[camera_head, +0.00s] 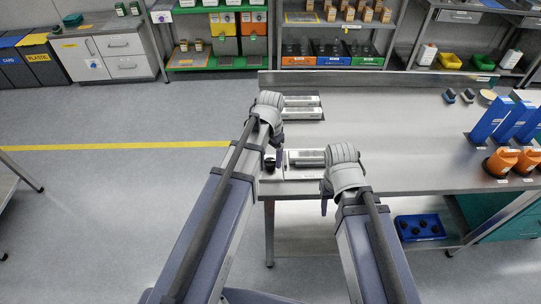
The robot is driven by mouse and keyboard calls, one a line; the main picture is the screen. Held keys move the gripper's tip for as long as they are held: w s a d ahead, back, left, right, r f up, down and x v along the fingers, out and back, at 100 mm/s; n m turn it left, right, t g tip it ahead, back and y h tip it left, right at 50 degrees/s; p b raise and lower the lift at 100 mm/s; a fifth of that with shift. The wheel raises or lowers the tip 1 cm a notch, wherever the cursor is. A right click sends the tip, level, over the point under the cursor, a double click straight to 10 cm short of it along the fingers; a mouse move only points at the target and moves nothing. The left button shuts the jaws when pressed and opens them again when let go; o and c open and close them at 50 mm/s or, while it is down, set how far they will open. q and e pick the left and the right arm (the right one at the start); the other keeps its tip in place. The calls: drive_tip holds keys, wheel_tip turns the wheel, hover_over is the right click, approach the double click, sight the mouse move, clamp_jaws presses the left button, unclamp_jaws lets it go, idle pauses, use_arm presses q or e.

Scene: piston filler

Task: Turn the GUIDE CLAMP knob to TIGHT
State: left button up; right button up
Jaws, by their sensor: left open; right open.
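My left gripper (279,156) hangs below its grey wrist at the left end of the steel bench, beside a pale plate. It is open, though its fingers are mostly hidden by the wrist. A small dark round knob-like part (270,163) shows just left of it at the bench edge; I cannot read a label on it or tell its setting. A silver cylinder (308,157) lies on the pale plate (300,173). My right gripper (325,196) is open and points down at the bench's front edge, right of the plate. Whether either gripper touches anything cannot be told.
More silver cylinders (301,101) lie farther back on the steel bench (400,150). Blue holders (490,122) and orange containers (502,161) stand at its right. A blue tray (420,227) sits underneath. The bench's middle is clear, as is the grey floor left of it.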

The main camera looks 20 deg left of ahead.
sight(270, 161)
use_arm(q)
wheel_tip(270, 161, up, 6)
drive_tip(key=p, duration=0.5)
drive_tip(key=shift+r, duration=0.1)
drive_tip(key=s+d+n+y, duration=0.1)
drive_tip(key=s+d+n, duration=0.1)
drive_tip(key=s+d, duration=0.8)
drive_tip(key=s, duration=0.4)
drive_tip(key=shift+s, duration=0.2)
